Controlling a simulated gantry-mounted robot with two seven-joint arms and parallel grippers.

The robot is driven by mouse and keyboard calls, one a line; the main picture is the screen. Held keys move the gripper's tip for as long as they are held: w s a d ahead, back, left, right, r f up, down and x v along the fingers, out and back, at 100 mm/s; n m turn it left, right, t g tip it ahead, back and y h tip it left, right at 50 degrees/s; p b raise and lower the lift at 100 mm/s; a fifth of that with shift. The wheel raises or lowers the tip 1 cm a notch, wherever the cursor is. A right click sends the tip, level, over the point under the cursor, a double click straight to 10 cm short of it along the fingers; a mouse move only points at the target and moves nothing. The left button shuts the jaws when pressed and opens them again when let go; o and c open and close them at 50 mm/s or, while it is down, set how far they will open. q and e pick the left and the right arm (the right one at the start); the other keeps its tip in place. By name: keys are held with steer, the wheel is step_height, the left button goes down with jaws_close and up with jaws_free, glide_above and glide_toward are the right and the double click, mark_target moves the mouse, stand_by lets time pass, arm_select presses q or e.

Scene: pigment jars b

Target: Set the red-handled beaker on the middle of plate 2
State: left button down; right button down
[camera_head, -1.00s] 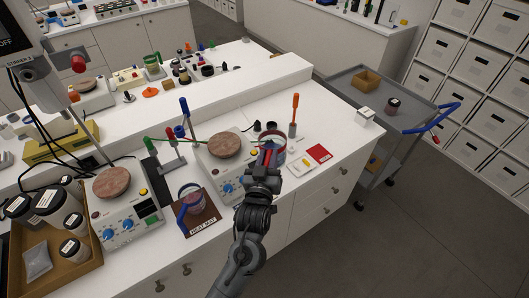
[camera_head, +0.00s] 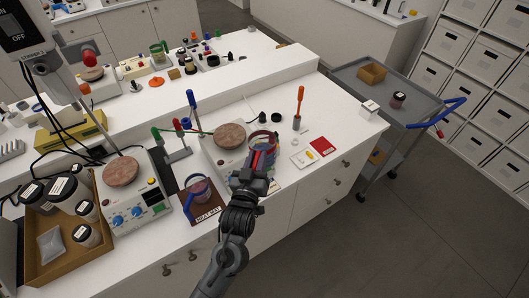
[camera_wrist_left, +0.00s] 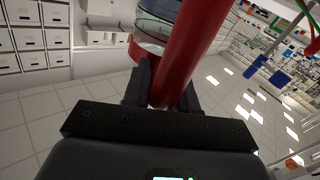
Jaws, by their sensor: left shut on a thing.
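My left gripper (camera_head: 258,162) is shut on the red handle of a glass beaker (camera_head: 263,137). In the left wrist view, the red handle (camera_wrist_left: 192,48) rises between the fingers, with the beaker's glass (camera_wrist_left: 155,28) behind it. The beaker is held just right of the right-hand hot plate, whose round brown top (camera_head: 229,136) is bare. A second hot plate with a brown top (camera_head: 120,171) stands to the left, also bare. I cannot read which is plate 2. My arm hides part of the right-hand unit's front. My right gripper is not in view.
A blue-handled beaker (camera_head: 199,188) stands on the brown heat mat (camera_head: 212,211) between the hot plates. A stand with coloured clamps (camera_head: 177,140) is behind it. An orange-handled tool (camera_head: 299,104) stands upright to the right. A box of jars (camera_head: 45,262) is at left.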

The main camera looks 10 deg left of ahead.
arm_select(q)
steer(key=s+a+p, duration=0.7)
steer(key=s+a, duration=0.7)
steer(key=a, duration=0.3)
steer(key=s+a+p, duration=0.8)
steer(key=s+a, duration=0.7)
steer(key=a, duration=0.2)
steer(key=shift+s+a, duration=0.2)
steer(key=shift+a, duration=0.05)
stand_by(1.3)
steer(key=w+a+b, duration=1.2)
steer(key=w+a, duration=0.7)
steer(key=w, duration=0.4)
steer(key=shift+a, duration=0.4)
stand_by(0.9)
